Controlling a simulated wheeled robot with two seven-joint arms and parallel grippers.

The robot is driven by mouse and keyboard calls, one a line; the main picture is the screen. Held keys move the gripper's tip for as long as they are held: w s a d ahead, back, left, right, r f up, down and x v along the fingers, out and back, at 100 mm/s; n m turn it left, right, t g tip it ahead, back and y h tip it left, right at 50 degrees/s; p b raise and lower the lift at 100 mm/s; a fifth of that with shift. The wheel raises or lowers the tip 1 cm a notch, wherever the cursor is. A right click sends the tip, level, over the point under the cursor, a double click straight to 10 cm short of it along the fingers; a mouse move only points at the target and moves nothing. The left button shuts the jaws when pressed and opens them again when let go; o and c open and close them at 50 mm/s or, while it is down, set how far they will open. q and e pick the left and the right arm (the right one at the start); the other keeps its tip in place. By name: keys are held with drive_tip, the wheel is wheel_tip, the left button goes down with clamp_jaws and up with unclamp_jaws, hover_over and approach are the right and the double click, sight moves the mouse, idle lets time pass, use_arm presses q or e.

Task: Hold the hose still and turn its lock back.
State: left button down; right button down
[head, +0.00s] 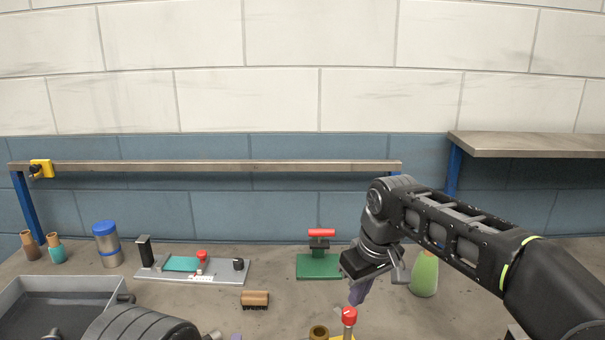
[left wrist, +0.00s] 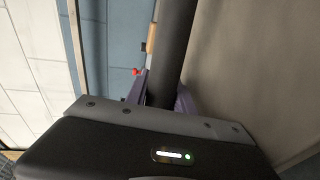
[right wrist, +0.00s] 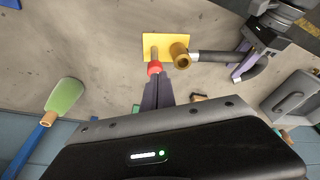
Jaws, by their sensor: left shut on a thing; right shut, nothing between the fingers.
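The dark hose (right wrist: 215,57) ends at a brass collar (right wrist: 180,54) beside a yellow plate (right wrist: 165,38). The collar also shows at the bottom edge of the head view (head: 318,332). My left gripper (right wrist: 240,73) is shut on the hose; the hose also runs between its purple fingers in the left wrist view (left wrist: 172,50). A red-capped post (head: 349,316) stands on the plate next to the collar. My right gripper (head: 357,294) is shut and empty, its tips close to the red cap (right wrist: 154,68); I cannot tell whether they touch. Which part is the lock is unclear.
A green bottle (head: 425,274) stands right of my right gripper. Behind are a green base with a red handle (head: 320,265), a grey fixture plate (head: 228,271) and a brush (head: 255,299). A grey tray (head: 60,284) is at left. Bare table lies between them.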

drive_tip(key=s+x, duration=0.1)
drive_tip(key=x, duration=0.5)
drive_tip(key=shift+d+f, duration=0.35)
drive_tip(key=shift+s, duration=0.1)
drive_tip(key=shift+w, duration=0.65)
idle(0.7)
drive_tip(key=shift+w+d, duration=0.35)
drive_tip(key=shift+d, duration=0.3)
idle(0.8)
drive_tip(key=shift+s+d, duration=0.1)
drive_tip(key=shift+d, duration=0.05)
drive_tip(key=shift+s+d, duration=0.15)
drive_tip(key=shift+r, duration=0.1)
drive_tip(key=w+a+v, duration=0.1)
drive_tip(key=v, duration=0.5)
hover_over(351, 321)
drive_tip(key=d, duration=0.2)
drive_tip(key=shift+s+d, duration=0.2)
drive_tip(key=shift+s, duration=0.1)
